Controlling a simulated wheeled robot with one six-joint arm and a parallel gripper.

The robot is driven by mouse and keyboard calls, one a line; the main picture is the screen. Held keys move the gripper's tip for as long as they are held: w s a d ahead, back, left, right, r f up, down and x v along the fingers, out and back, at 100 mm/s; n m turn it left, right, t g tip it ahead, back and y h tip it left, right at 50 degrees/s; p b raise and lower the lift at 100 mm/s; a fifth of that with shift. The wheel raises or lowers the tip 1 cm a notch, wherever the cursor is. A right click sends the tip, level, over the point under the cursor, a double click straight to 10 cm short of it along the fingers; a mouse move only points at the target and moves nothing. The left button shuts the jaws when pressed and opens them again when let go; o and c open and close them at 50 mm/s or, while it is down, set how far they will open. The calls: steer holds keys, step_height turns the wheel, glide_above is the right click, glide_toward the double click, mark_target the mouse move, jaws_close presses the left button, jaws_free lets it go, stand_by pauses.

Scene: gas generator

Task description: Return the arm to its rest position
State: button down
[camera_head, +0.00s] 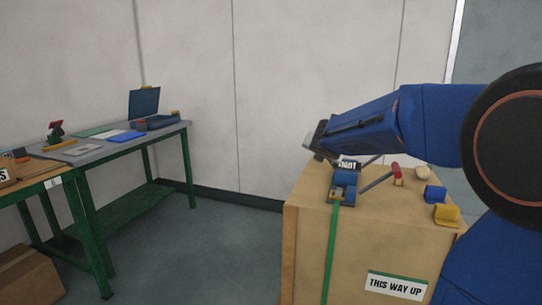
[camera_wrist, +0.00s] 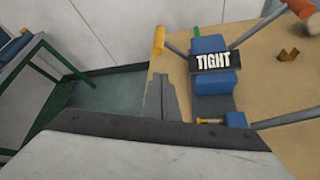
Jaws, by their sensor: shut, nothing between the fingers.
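My blue arm (camera_head: 440,122) reaches in from the right over a wooden crate (camera_head: 305,240). My gripper (camera_head: 317,143) is at the arm's left end, just above the crate's far left top edge. In the wrist view my gripper's grey fingers (camera_wrist: 164,97) are together with nothing between them. A blue strap tensioner (camera_head: 343,186) with a "TIGHT" tag (camera_wrist: 213,62) sits on the crate, close beside my gripper. I cannot tell whether the fingers touch it. A green strap (camera_head: 330,255) runs from the tensioner down the crate's front.
A yellow block (camera_head: 446,214), a blue block (camera_head: 435,193) and a red-ended handle (camera_head: 397,172) are on the crate. Green-framed tables (camera_head: 160,136) with tools stand at left, a carton (camera_head: 28,277) below. Floor between tables and crate is clear. A wall stands behind.

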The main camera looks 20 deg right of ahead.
steer(key=s+a+f+m+g+y, duration=0.1)
steer(key=s+a+f+m, duration=0.3)
steer(key=s+m, duration=0.5)
steer(key=s+a+f+m+g+y, duration=0.2)
steer(key=s+f+m, duration=0.4)
steer(key=s, duration=1.4)
steer(key=s+a+f+m+g+y, duration=0.1)
steer(key=s+a+f+m+g, duration=0.2)
steer(key=s+a+f+m, duration=0.3)
steer(key=s+m, duration=0.5)
steer(key=s, duration=0.4)
steer(key=shift+s+m+g+y, duration=0.3)
steer(key=shift+s, duration=0.05)
